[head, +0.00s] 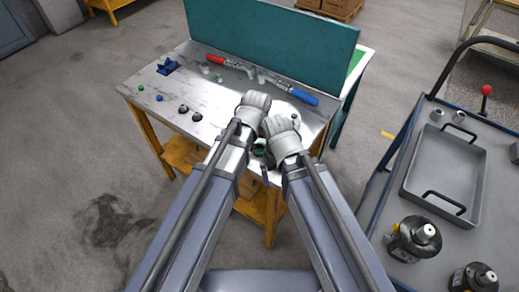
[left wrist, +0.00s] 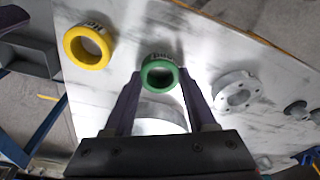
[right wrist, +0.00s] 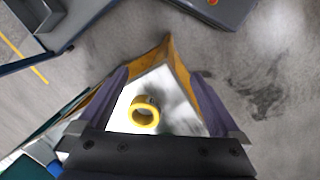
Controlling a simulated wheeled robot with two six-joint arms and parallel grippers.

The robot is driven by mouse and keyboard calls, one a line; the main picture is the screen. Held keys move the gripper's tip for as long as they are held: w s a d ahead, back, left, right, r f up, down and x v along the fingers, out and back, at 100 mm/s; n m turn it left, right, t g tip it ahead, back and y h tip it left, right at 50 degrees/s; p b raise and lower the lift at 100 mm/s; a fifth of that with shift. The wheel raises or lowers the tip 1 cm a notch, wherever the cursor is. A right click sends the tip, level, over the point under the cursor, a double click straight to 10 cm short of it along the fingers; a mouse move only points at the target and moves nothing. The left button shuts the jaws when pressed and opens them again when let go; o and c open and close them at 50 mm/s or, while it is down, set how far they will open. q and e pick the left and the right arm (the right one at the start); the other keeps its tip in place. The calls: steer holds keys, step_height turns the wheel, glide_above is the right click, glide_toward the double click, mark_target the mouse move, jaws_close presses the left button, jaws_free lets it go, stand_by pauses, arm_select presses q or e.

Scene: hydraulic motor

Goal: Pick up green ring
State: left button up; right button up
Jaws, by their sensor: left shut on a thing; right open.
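The green ring (left wrist: 160,72) is between the fingertips of my left gripper (left wrist: 159,74), which is shut on it. In the left wrist view the table shows behind the ring; I cannot tell how far apart they are. My right gripper (right wrist: 161,78) is open and empty, above the table's corner. A yellow ring (right wrist: 143,111) lies on the table between its fingers in that view and also shows in the left wrist view (left wrist: 89,46). My arms hide both gripper tips in the head view.
A grey flange with holes (left wrist: 237,92) lies beside the green ring. Red-handled (head: 215,59) and blue-handled (head: 303,96) tools lie along the table's back by a teal panel (head: 275,38). A cart with a grey tray (head: 424,178) and motors (head: 413,240) stands right.

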arm_select(q)
steer(key=shift+c, duration=1.2)
step_height(320, 180, up, 10)
steer(key=p, duration=1)
arm_select(e)
step_height(320, 180, up, 10)
